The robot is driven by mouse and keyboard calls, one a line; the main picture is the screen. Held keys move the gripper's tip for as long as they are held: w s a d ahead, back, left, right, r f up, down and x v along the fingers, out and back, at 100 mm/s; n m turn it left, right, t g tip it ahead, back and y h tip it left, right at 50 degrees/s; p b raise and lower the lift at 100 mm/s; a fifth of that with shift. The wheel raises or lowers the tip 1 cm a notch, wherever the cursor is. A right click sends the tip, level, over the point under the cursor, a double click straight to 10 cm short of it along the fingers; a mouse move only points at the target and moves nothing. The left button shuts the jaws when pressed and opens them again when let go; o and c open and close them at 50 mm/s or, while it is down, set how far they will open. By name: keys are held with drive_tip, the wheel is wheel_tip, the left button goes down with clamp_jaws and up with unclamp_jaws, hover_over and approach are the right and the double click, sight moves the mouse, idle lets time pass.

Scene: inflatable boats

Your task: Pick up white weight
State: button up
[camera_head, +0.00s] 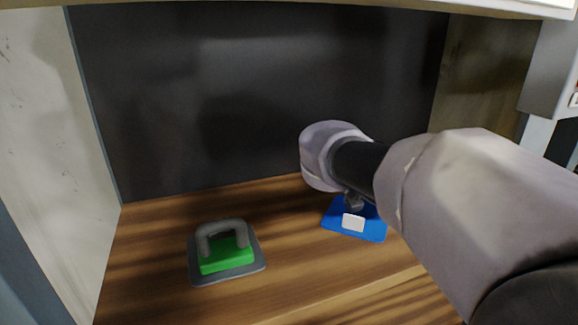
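The white weight (353,222) is a small white block on a blue square plate (371,229) on the wooden shelf floor, right of centre. My arm reaches in from the right, and its rounded grey end section hangs above and partly in front of the blue plate. A small dark grey piece shows just above the white block; I cannot tell whether it is the weight's handle or part of my gripper. My gripper's fingers cannot be made out, so whether they touch the weight is hidden.
A green weight (228,258) with a grey arched handle sits on a grey square plate (203,280) to the left. A dark back panel (240,90), a pale left wall (45,120) and a wooden right wall (475,75) close in the space. Bare wood lies between the two plates.

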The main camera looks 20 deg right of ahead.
drive_tip(key=shift+s, duration=0.15)
drive_tip(key=shift+a, duration=0.1)
clamp_jaws()
idle(1.2)
